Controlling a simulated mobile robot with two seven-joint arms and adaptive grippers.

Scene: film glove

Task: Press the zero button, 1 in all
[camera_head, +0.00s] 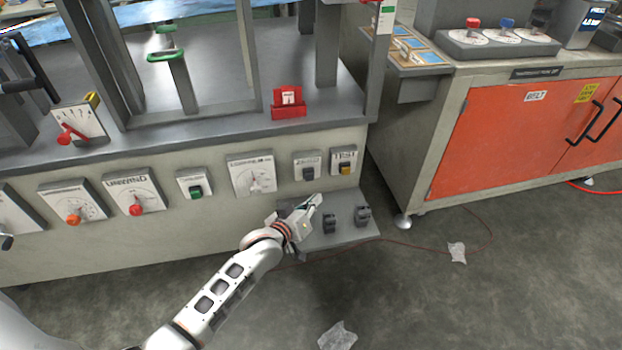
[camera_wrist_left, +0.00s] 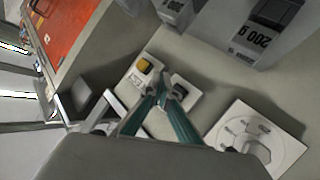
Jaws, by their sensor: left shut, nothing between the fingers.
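The zero button (camera_head: 308,174) is a dark button on a small white-labelled plate on the front of the grey machine. In the left wrist view the dark button (camera_wrist_left: 180,92) sits just beyond my fingertips, partly hidden by them. My left gripper (camera_head: 317,200) is below and in front of the plate in the head view. Its teal fingers (camera_wrist_left: 168,100) are shut and empty, pointing at the dark button's plate. I cannot tell whether they touch it. My right gripper is in neither view.
A yellow test button (camera_head: 346,168) sits directly right of the zero plate; it also shows in the left wrist view (camera_wrist_left: 144,66). A dial plate (camera_head: 252,174) is to the left. A low shelf (camera_head: 345,236) with dark weights (camera_head: 330,223) lies below.

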